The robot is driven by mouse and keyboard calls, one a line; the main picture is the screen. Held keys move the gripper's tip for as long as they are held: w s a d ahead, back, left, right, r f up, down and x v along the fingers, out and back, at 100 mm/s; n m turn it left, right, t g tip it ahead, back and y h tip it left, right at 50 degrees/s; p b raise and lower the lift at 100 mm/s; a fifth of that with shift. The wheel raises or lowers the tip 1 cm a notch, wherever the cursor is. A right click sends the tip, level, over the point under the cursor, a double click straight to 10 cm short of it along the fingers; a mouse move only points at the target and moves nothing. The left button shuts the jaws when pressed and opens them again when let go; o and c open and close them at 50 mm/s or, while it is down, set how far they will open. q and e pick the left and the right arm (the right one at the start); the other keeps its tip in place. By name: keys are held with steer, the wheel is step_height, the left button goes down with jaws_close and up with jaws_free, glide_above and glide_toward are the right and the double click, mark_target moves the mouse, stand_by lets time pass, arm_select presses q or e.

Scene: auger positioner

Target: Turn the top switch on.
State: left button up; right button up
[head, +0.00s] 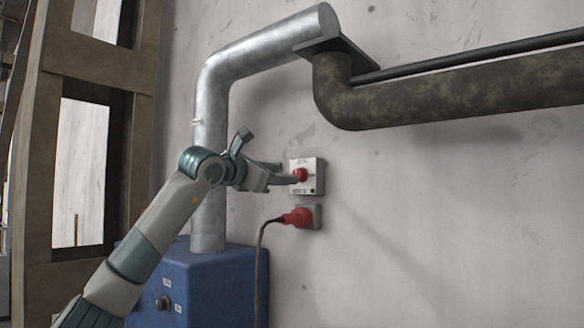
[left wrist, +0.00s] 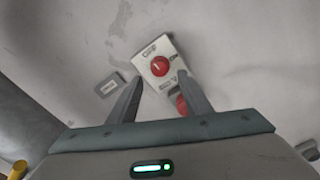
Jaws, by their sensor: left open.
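The top switch is a round red knob (head: 300,174) on a pale switch box (head: 317,183) on the wall. The knob also shows in the left wrist view (left wrist: 160,66), on the tilted-looking box face (left wrist: 151,48). My left gripper (head: 294,178) is open in front of the box, its fingertips close to the knob. In the left wrist view the knob appears between and just beyond the two fingertips (left wrist: 160,77); I cannot tell whether they touch it. The gripper hides part of the box's left side in the head view. My right gripper is not in view.
A red plug (head: 298,217) with a black cable sits in a socket just below the switch box. A blue cabinet (head: 215,285) with a silver pipe (head: 211,110) stands to the left. A dark pipe (head: 460,90) runs above. The wall to the right is clear.

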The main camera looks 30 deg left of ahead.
mark_target(299, 175)
arm_select(q)
steer(key=shift+w+d+p, duration=0.1)
steer(key=shift+w+p, duration=0.95)
steer(key=shift+w, duration=1.65)
steer(key=c, duration=1.1)
